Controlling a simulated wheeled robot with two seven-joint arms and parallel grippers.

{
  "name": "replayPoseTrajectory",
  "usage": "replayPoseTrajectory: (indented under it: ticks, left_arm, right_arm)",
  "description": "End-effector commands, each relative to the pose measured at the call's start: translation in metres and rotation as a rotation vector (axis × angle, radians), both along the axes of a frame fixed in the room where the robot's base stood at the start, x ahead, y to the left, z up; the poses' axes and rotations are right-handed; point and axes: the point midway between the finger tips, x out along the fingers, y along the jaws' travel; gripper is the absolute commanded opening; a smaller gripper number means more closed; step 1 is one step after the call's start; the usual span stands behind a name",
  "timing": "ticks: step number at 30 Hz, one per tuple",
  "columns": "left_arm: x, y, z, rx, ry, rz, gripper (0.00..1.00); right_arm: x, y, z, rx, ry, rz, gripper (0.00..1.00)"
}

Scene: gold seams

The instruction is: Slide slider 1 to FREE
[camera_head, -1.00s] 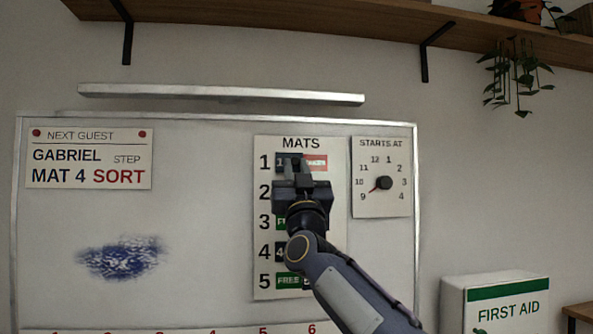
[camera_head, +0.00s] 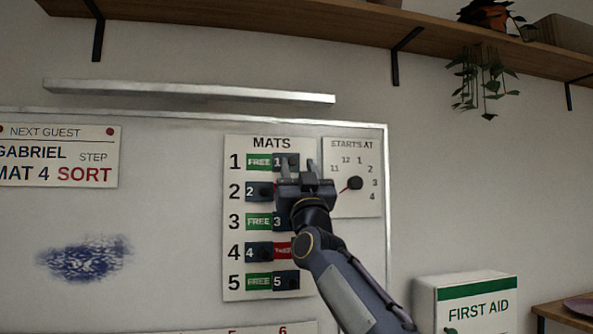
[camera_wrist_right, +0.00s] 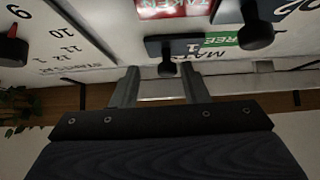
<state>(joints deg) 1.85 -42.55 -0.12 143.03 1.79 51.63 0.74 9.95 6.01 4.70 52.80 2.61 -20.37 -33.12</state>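Slider 1 (camera_head: 281,160), a dark plate with a knob, sits at the right end of the top row on the MATS panel (camera_head: 232,288). The green FREE label (camera_head: 259,162) shows to its left. In the right wrist view, which is upside down, slider 1 (camera_wrist_right: 158,46) also shows beside the green label. My right gripper (camera_head: 299,165) is in front of the slider's right part. Its fingers (camera_wrist_right: 159,75) are apart, with the knob at their tips; whether they touch it I cannot tell. My left gripper is not in view.
Slider 2 (camera_head: 256,192) is close below, at the left of its row; its knob shows in the wrist view. The STARTS AT dial (camera_head: 354,184) is just right of the gripper. A shelf (camera_head: 250,22) and metal rail (camera_head: 190,92) are above; a first aid box (camera_head: 466,305) is lower right.

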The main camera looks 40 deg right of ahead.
Motion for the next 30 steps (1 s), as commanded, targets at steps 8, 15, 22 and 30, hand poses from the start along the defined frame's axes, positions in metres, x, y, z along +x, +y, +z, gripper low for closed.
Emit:
replayPoseTrajectory:
  ticks: [8, 15, 22, 30]
  left_arm:
    - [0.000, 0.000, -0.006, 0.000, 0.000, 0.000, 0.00]
    - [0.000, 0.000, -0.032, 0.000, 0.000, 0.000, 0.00]
    - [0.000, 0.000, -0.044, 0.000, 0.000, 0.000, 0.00]
    - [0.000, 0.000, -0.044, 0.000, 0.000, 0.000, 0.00]
  right_arm:
    - [-0.003, 0.003, -0.007, 0.000, 0.002, 0.004, 0.41]
    - [-0.028, 0.016, -0.037, -0.001, 0.000, 0.004, 0.41]
    - [-0.045, 0.026, -0.055, 0.000, 0.001, 0.001, 0.41]
    - [-0.048, 0.027, -0.056, -0.001, 0.000, 0.001, 0.41]
